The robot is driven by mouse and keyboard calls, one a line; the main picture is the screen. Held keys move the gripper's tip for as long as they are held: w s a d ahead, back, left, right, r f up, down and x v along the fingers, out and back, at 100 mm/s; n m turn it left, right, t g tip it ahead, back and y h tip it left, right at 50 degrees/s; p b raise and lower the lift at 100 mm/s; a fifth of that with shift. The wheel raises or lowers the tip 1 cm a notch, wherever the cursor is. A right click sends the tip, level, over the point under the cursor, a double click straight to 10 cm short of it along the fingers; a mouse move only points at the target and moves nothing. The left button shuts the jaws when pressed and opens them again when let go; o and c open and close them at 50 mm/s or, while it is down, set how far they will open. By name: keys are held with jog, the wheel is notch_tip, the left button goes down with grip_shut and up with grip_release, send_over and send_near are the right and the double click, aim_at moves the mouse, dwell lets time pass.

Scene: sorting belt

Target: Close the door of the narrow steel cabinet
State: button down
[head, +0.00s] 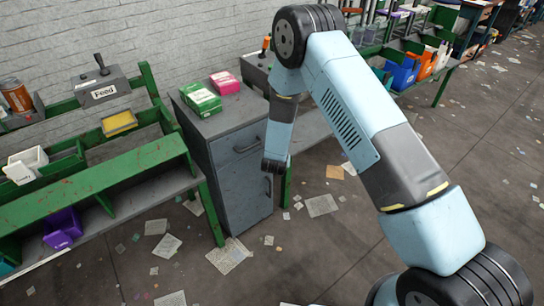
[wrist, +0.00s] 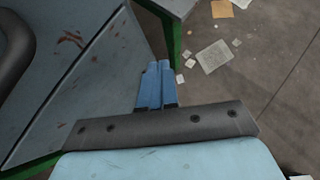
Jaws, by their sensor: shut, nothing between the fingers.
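The narrow grey steel cabinet (head: 225,130) stands against the wall between green-framed benches. Its door (head: 240,200), below a drawer, looks flush or nearly flush with the front; I cannot tell if a small gap remains. A dark upright handle (head: 268,186) is on the door's right side. My gripper (head: 273,167) points down in front of the cabinet's right part, by the handle. In the wrist view its blue fingers (wrist: 155,85) are together and empty. A scratched grey surface (wrist: 75,50) lies beside them on the left; contact is unclear.
A green box (head: 201,98) and a pink box (head: 225,82) lie on the cabinet top. A green bench (head: 100,180) stands left; another bench runs right behind my arm. Papers (head: 229,255) litter the otherwise open floor.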

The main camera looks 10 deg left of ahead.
jog(key=s+d+r, duration=0.4)
jog(key=d+r, duration=0.1)
jog(key=r, duration=0.1)
jog(key=shift+s+r, duration=0.2)
jog(key=shift+r, duration=0.2)
